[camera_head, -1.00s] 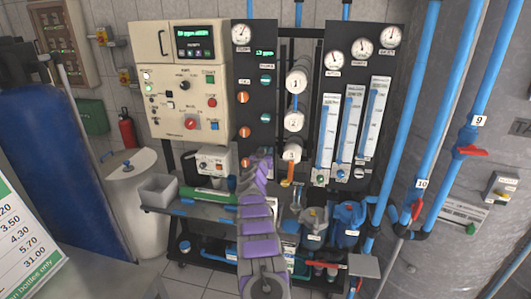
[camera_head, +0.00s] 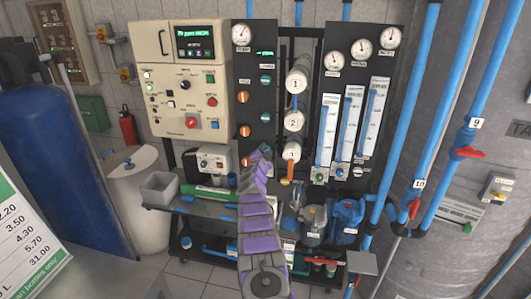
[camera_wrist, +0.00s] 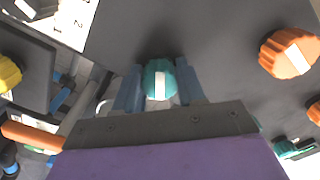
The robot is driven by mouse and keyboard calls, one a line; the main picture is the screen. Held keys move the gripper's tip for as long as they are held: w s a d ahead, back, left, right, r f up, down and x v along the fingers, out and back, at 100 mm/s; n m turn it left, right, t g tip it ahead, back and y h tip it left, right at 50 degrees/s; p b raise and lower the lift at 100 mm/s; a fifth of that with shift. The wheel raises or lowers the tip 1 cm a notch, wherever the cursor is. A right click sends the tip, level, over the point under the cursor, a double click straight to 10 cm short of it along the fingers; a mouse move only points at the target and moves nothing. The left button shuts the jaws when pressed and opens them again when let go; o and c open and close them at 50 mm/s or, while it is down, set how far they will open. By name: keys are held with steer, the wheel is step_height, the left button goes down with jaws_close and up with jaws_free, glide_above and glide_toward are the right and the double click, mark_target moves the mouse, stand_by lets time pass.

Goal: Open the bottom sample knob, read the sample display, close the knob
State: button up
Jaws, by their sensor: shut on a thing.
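In the wrist view a teal knob (camera_wrist: 159,79) with a white stripe sits on the dark panel. My gripper (camera_wrist: 160,88) has its two blue fingers on either side of it, shut on it. The stripe runs upright in that picture. In the head view my gripper (camera_head: 262,152) is at the lower part of the dark panel (camera_head: 252,70), and my arm hides the held knob. The small green display (camera_head: 265,53) near the panel's top is lit, but its digits are too small to read.
Orange knobs (camera_wrist: 289,54) sit right of the held knob in the wrist view. Upper teal knobs (camera_head: 265,117) are above my gripper. A cream control box (camera_head: 180,85) stands left, white cylinders (camera_head: 293,121) right. A bench (camera_head: 190,207) lies below.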

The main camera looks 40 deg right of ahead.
steer(key=m+b, duration=0.1)
steer(key=m, duration=0.3)
steer(key=shift+f, duration=0.2)
steer(key=shift+f+m+b, duration=0.1)
steer(key=shift+m+b, duration=0.4)
steer(key=shift+m, duration=0.7)
steer(key=shift+s, duration=0.1)
steer(key=o, duration=0.6)
steer(key=shift+f, duration=0.1)
steer(key=o, duration=0.5)
steer(key=shift+r, duration=0.2)
steer(key=shift+c, duration=0.2)
steer(key=shift+a+r, duration=0.1)
steer(key=shift+a, duration=0.05)
